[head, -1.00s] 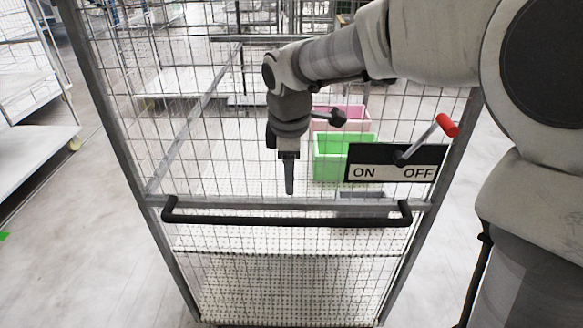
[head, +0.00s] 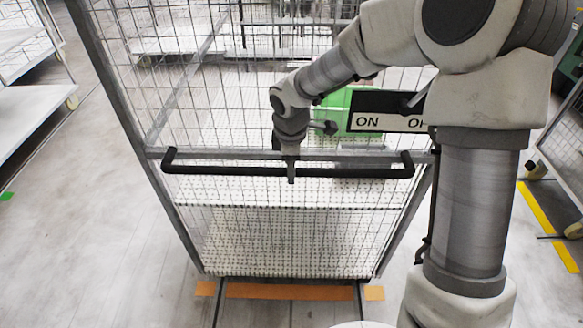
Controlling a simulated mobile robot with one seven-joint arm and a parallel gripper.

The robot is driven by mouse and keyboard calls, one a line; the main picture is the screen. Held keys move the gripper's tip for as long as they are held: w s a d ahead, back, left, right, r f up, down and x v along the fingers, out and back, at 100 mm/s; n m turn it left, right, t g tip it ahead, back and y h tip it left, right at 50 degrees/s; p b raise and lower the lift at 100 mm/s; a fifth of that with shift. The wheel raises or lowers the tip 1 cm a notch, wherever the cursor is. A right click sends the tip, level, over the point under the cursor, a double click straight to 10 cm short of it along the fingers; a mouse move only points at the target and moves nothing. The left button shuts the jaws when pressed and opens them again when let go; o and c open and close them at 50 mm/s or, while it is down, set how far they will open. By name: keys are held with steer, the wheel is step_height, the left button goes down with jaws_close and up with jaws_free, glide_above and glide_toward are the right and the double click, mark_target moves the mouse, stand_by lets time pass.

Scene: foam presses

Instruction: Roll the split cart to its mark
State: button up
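The wire-mesh cart (head: 300,240) stands in front of me, its black push bar (head: 230,170) across the near side. My gripper (head: 291,172) points down at the middle of the bar. One finger shows in front of the bar and the other is hidden, so I cannot tell whether it is shut on it. A green crate (head: 362,105) shows through the mesh. The ON/OFF plate (head: 367,124) is fixed to the cart at the right; my arm hides its lever's end. Orange tape (head: 290,291) lies on the floor at the cart's near foot.
A white shelf rack (head: 30,115) stands at the left, with open floor between it and the cart. A small green floor mark (head: 6,196) lies there. Yellow tape (head: 548,225) and another mesh cart (head: 565,150) are at the right.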

steer(key=shift+f, duration=0.25)
jaws_close()
stand_by(1.4)
